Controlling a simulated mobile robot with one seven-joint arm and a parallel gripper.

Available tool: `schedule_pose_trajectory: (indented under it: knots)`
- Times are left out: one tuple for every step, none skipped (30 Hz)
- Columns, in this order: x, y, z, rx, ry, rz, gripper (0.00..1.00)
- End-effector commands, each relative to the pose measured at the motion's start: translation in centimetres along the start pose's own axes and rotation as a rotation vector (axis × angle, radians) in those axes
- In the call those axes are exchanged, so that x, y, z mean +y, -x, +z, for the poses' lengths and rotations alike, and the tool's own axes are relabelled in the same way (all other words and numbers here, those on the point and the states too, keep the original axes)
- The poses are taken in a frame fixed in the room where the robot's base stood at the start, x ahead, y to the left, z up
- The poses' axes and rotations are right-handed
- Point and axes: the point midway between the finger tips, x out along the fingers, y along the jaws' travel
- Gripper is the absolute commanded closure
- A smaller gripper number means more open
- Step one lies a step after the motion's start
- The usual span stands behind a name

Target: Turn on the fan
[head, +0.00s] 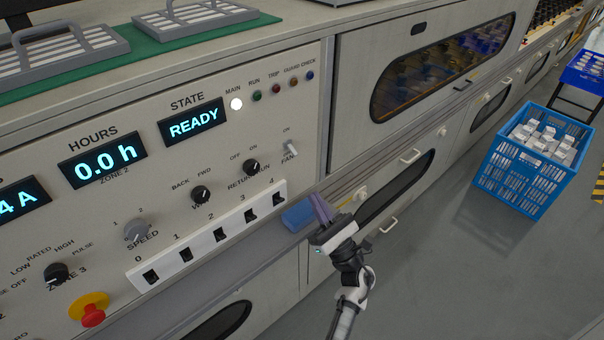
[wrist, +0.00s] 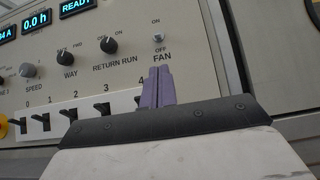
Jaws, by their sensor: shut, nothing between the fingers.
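The fan switch (head: 290,147) is a small pale toggle at the right end of the control panel, with ON above it. In the wrist view the fan switch (wrist: 158,38) sits between the ON and OFF labels, above the word FAN. I cannot tell for sure which way its lever points. My gripper (head: 319,203) has purple fingers, shut and empty, below and to the right of the switch in the head view. In the wrist view the gripper (wrist: 157,71) tips appear just below the FAN label, apart from the switch.
The RETURN RUN knob (head: 251,167) is left of the fan switch. A white strip of numbered black switches (head: 214,235) runs below. A blue block (head: 297,215) lies on the ledge beside my fingers. A blue crate (head: 508,178) of white boxes stands on the floor at right.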

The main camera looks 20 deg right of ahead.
Motion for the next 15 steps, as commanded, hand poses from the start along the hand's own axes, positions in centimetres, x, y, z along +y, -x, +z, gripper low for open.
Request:
schedule_pose_trajectory:
  knots:
    - [0.0, -0.6, 0.2, -0.001, -0.001, 0.002, 1.00]
    - [0.0, -1.0, 0.2, -0.001, -0.001, 0.002, 1.00]
    - [0.0, -1.6, 0.3, -0.002, -0.001, 0.003, 1.00]
    - [0.1, -2.2, 0.3, -0.002, -0.001, 0.004, 1.00]
    - [0.1, -2.7, 0.4, -0.002, 0.000, 0.004, 1.00]
    - [0.0, -3.5, 0.4, -0.002, 0.000, 0.003, 1.00]
    - [0.1, -4.1, 0.4, -0.002, 0.000, 0.003, 1.00]
    - [0.1, -4.7, 0.4, -0.002, -0.001, 0.004, 1.00]
    - [0.1, -5.4, 0.4, -0.002, -0.001, 0.003, 1.00]
    - [0.0, -6.0, 0.4, -0.002, -0.001, 0.003, 1.00]
    - [0.1, -6.5, 0.4, -0.002, -0.002, 0.003, 1.00]
    - [0.1, -7.1, 0.3, -0.001, -0.002, 0.003, 1.00]
    - [0.1, -7.6, 0.3, -0.001, -0.002, 0.002, 1.00]
    - [0.1, -8.0, 0.3, -0.001, -0.001, 0.002, 1.00]
    - [0.1, -8.5, 0.3, -0.002, 0.000, 0.002, 1.00]
